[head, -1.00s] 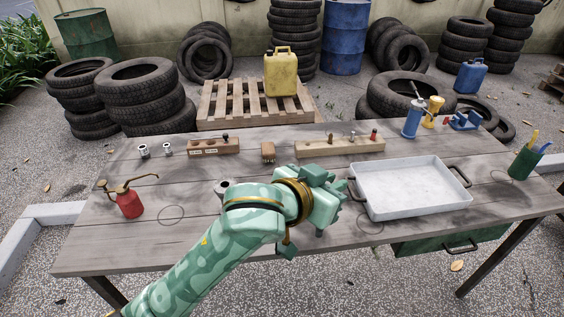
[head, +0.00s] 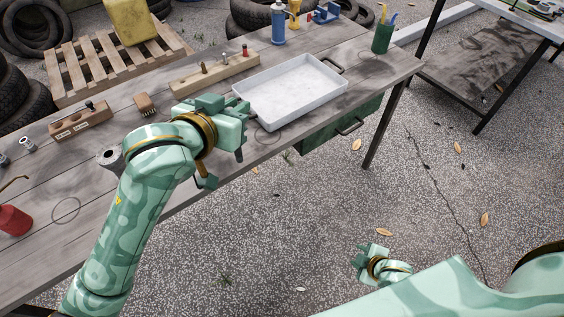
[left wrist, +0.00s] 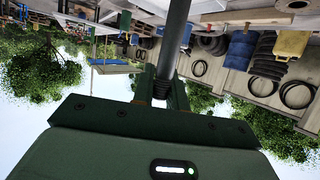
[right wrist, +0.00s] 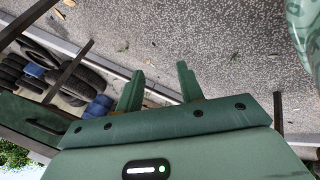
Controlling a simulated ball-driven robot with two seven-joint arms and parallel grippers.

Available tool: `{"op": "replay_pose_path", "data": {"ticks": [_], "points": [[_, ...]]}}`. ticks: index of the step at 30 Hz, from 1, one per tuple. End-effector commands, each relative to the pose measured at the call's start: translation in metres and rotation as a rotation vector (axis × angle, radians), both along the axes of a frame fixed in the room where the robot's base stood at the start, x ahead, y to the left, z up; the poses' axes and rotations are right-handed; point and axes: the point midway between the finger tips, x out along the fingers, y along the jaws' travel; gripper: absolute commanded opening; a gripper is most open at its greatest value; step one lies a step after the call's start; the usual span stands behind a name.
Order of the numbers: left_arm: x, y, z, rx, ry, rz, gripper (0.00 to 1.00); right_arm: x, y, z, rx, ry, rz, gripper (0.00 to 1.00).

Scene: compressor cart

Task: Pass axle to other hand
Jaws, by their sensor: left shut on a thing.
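My left gripper (head: 236,132) is over the front edge of the workbench, beside the white tray. In the left wrist view, its fingers (left wrist: 167,92) are shut on the axle (left wrist: 176,38), a smooth dark grey rod that extends away from the jaws. In the head view the axle is mostly hidden behind the gripper and cannot be made out clearly. My right gripper (head: 361,262) is low over the paved ground, in front of the bench and well apart from the left one. In the right wrist view, its fingers (right wrist: 158,88) are spread with nothing between them.
The workbench (head: 180,208) holds a white tray (head: 262,115), a wooden peg block (head: 186,86), a brush (head: 145,103) and a red oil can (head: 14,220). A green drawer (head: 318,137) hangs below the bench. Space between my grippers looks clear.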

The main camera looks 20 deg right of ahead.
Motion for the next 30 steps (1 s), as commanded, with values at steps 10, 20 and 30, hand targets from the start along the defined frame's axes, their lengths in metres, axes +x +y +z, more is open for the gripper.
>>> {"op": "replay_pose_path", "data": {"ticks": [10,20,30], "points": [[0.0,0.0,0.001,-0.001,-0.001,0.0,0.0,0.138,0.084,0.188,-0.431,-0.554,0.776,0.38],[0.0,0.0,0.001,-0.001,-0.002,0.0,0.0,0.128,0.192,0.384,-1.198,-1.155,1.324,0.38],[0.0,0.0,0.001,-0.001,-0.001,0.0,0.0,0.114,0.213,0.433,-1.821,-1.279,1.445,0.38]]}}
